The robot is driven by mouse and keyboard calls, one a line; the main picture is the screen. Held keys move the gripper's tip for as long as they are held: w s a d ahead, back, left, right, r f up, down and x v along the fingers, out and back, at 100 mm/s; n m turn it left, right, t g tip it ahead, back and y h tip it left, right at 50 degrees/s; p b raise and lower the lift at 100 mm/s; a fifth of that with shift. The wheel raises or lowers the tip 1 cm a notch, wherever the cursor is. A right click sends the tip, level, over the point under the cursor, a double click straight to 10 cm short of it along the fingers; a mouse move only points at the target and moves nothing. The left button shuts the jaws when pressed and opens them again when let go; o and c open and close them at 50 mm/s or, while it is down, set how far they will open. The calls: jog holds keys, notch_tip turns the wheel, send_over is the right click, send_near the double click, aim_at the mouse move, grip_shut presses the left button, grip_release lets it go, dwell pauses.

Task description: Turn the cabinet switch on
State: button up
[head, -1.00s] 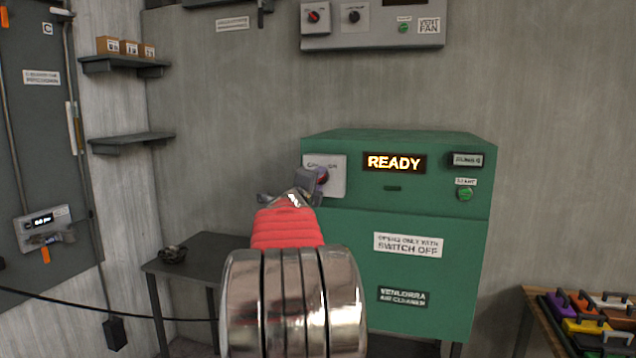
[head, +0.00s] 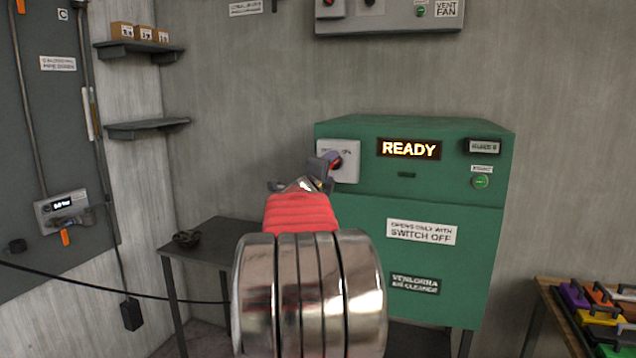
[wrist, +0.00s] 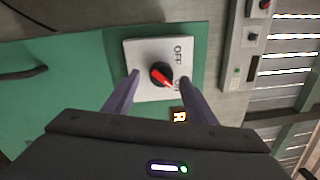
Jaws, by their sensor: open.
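The cabinet switch (head: 337,162) is a black rotary knob with a red pointer on a pale plate (head: 346,174), at the upper left of the green cabinet (head: 480,255). In the wrist view the knob (wrist: 161,74) has its red pointer towards the lower right, away from the OFF label and towards a second label partly hidden by a finger. My gripper (head: 304,177) is in front of the plate in the head view. In the wrist view its purple fingers (wrist: 159,79) are open on either side of the knob, with gaps showing; contact is not visible.
The cabinet's display (head: 409,149) reads READY, and a green START button (head: 481,182) is at right. A vent fan box (head: 395,18) hangs above. A dark table (head: 215,240) stands left, and a crate of coloured items (head: 600,310) stands right.

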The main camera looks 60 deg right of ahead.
jog(key=s+a+f, duration=0.1)
jog(key=s+a, duration=0.1)
jog(key=a, duration=1)
jog(key=shift+w, duration=0.1)
dwell(0.4)
jog(key=w+a+f+n+t+y, duration=0.7)
jog(key=w+a+f+n+y, duration=0.3)
jog(key=a+f+n, duration=0.4)
jog(key=w+a+f+n+g+y, duration=0.1)
jog(key=a+f+n+y, duration=0.15)
jog(key=a+n, duration=0.4)
jog(key=a+f+n+y, duration=0.2)
jog(key=a+f+n, duration=0.15)
jog(key=a, duration=0.55)
jog(key=s+a+f+n+g+y, duration=0.1)
jog(key=s+a+n, duration=0.5)
jog(key=a, duration=0.7)
jog(key=s+a+f+n+g+y, duration=0.2)
jog(key=s+a+n, duration=0.4)
jog(key=a, duration=0.7)
notch_tip(320, 180, down, 2)
jog(key=s+y, duration=0.1)
jog(key=s, duration=0.1)
jog(key=shift+s+f+n, duration=0.25)
jog(key=shift+s+n, duration=0.05)
jog(key=shift+s, duration=0.1)
